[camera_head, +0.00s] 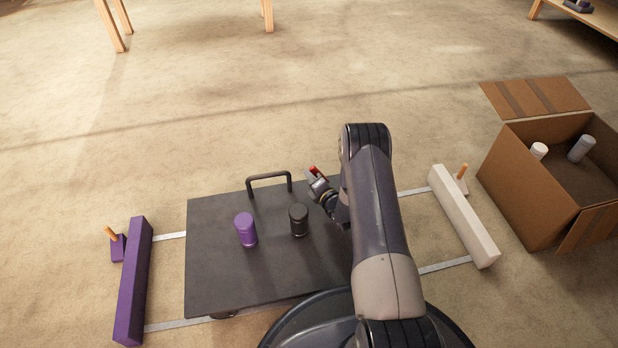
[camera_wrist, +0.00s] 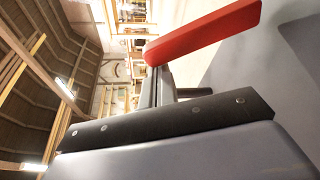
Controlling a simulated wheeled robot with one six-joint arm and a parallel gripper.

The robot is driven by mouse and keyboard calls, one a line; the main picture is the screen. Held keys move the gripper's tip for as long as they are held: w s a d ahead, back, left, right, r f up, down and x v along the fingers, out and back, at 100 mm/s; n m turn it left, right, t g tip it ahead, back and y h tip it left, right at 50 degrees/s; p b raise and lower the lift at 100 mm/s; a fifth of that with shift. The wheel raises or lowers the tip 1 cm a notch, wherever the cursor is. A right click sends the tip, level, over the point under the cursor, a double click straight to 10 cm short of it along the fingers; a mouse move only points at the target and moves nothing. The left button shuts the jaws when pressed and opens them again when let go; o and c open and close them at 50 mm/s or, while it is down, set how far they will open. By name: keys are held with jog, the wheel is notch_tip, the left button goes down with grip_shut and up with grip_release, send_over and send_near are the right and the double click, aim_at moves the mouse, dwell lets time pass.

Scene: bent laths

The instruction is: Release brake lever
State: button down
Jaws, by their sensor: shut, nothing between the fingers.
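The red brake lever (camera_head: 313,169) shows as a small red piece at the far edge of the dark cart (camera_head: 215,275), right of its black handle. It also shows large in the wrist view, as a red bar (camera_wrist: 205,32) slanting across the top. My gripper (camera_head: 318,183) is shut and empty, right beside the lever. I cannot tell whether they touch. The lever's base is hidden by my gripper and arm in the head view. A purple cylinder (camera_head: 246,230) and a black cylinder (camera_head: 298,220) stand upright on the cart.
A long purple block (camera_head: 133,280) lies left of the cart and a long white block (camera_head: 462,215) right of it. Pale floor strips (camera_head: 180,324) run between them. An open cardboard box (camera_head: 525,185) with two cylinders stands at the right.

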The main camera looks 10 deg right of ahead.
jog(key=d+m, duration=0.1)
jog(key=d+r+m, duration=0.1)
jog(key=shift+d+r+m+t+y, duration=0.2)
jog(key=shift+r+m+t+y, duration=0.1)
jog(key=shift+t, duration=0.1)
jog(key=d+m+t, duration=0.2)
jog(key=d+m, duration=0.5)
jog(key=d, duration=0.1)
jog(key=shift+m+t, duration=0.3)
jog(key=shift+m, duration=0.1)
jog(key=shift+d+f, duration=0.1)
jog(key=shift+s+f, duration=0.1)
dwell(0.3)
